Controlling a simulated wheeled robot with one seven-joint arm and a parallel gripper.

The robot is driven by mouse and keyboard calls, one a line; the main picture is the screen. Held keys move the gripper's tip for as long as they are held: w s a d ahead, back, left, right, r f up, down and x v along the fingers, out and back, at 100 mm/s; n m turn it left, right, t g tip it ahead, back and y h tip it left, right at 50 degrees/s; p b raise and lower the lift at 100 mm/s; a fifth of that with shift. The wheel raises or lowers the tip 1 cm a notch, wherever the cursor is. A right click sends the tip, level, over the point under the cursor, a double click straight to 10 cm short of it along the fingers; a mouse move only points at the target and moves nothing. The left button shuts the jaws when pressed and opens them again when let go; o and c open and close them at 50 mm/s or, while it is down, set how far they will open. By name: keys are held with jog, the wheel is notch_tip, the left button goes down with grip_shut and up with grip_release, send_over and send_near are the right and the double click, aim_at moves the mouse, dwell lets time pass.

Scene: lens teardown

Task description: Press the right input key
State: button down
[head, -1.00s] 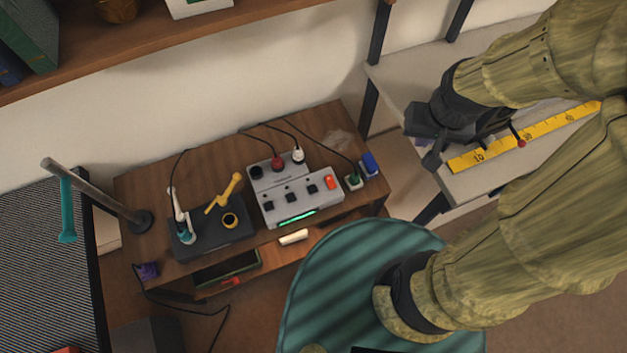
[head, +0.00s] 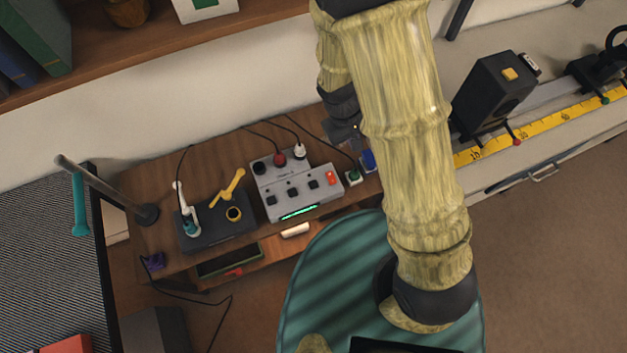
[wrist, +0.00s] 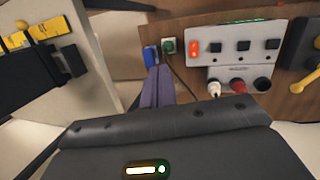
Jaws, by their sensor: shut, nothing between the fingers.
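A grey box (head: 300,205) with a row of three black square keys stands on the wooden desk. The rightmost black key (head: 313,184) is beside an orange-red rocker switch (head: 331,177). In the wrist view the box is turned around, so that same key (wrist: 212,47) is the leftmost of the three. My gripper (wrist: 159,72) is shut and empty, its purple-blue fingers pointing toward the desk end near a blue object, to the left of the keys in the wrist view. In the head view my gripper (head: 345,132) is partly hidden by my arm, behind the box's right end.
Plugs and cables rise from the box's back, including a red plug (head: 280,158). A small green button (head: 352,177) and a blue object (head: 367,160) are right of the box. A dark stand (head: 215,233) with a yellow lever is left. A ruler rail (head: 540,125) lies right.

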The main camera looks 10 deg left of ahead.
aim_at(310, 185)
jog(key=s+a+f+n+t+h+p, duration=0.3)
jog(key=a+f+n, duration=0.6)
jog(key=f, duration=0.3)
jog(key=shift+a+t+h, duration=0.7)
jog(key=shift+a+t, duration=0.1)
jog(key=shift+t, duration=0.4)
notch_tip(310, 185, down, 9)
jog(key=b, duration=0.6)
jog(key=shift+r, duration=0.1)
dwell(0.6)
jog(key=shift+f+b, duration=0.4)
